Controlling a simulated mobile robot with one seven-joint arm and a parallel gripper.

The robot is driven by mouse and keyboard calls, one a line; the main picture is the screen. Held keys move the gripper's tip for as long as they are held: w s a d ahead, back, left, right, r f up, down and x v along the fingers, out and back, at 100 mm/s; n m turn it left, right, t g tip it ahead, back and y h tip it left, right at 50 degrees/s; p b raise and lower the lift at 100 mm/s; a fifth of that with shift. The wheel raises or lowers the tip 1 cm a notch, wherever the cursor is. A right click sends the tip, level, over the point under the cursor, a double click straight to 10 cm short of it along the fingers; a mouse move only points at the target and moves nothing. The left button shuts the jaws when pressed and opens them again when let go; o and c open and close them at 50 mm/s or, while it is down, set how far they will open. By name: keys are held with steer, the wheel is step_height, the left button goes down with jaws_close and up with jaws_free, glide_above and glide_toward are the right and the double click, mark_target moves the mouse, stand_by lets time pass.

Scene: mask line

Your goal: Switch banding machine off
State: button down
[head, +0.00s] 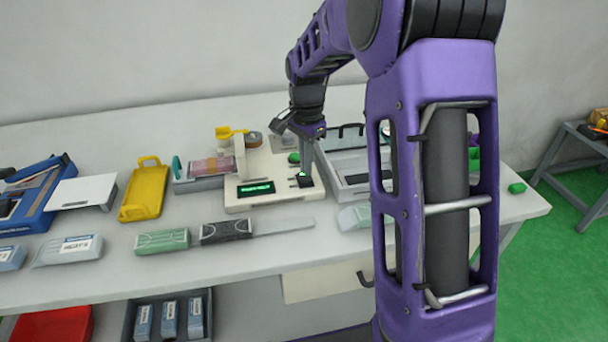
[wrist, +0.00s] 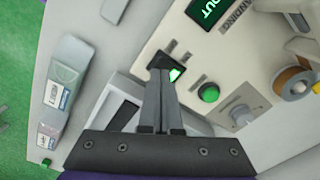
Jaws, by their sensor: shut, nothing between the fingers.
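The banding machine (head: 241,199) is a cream box on the table with a green-lit display (head: 256,188). In the wrist view its panel (wrist: 215,55) shows a lit display (wrist: 207,12) and the word BANDING in part. My gripper (head: 304,178) is shut and empty, pointing down at the front right of the machine. In the wrist view the fingertips (wrist: 160,64) are at a small dark switch with a green-lit part (wrist: 175,74), partly hidden by the fingers. I cannot tell whether they touch it. A round green button (wrist: 208,93) and a grey knob (wrist: 240,114) lie to the right.
A grey tray (head: 340,190) stands right of the machine, close to my gripper. A yellow tray (head: 145,190), a blue device (head: 32,212) and several wrapped packs lie to the left. A tape roll (wrist: 291,83) sits near the panel.

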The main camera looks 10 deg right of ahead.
mark_target(306, 179)
steer(key=shift+f+b, duration=0.6)
steer(key=shift+f, duration=0.45)
stand_by(0.4)
steer(key=shift+r+p, duration=2.85)
steer(key=shift+r, duration=0.65)
